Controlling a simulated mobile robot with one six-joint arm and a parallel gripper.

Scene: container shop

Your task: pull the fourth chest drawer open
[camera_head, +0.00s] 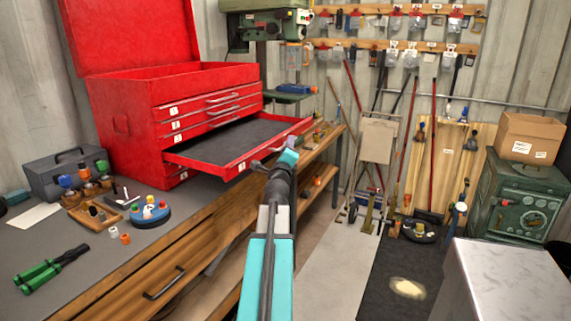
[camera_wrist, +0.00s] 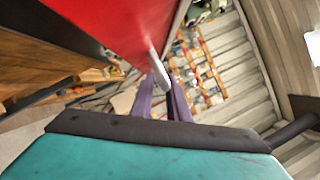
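The red tool chest (camera_head: 120,110) stands on the workbench with its lid up. Its upper numbered drawers are closed. The drawer below them, fourth from the top, is pulled far out (camera_head: 235,138), showing a dark, empty floor. My gripper (camera_head: 268,164) is at this drawer's front edge. In the wrist view, my two purple fingers (camera_wrist: 162,95) lie on either side of a pale handle bar (camera_wrist: 157,62) against the red front (camera_wrist: 120,22). They appear closed on it. The head view hides the finger contact behind my wrist.
A drill press (camera_head: 268,25) stands behind the chest. A grey-topped cabinet (camera_head: 510,275) is at right. Floor between is partly clear.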

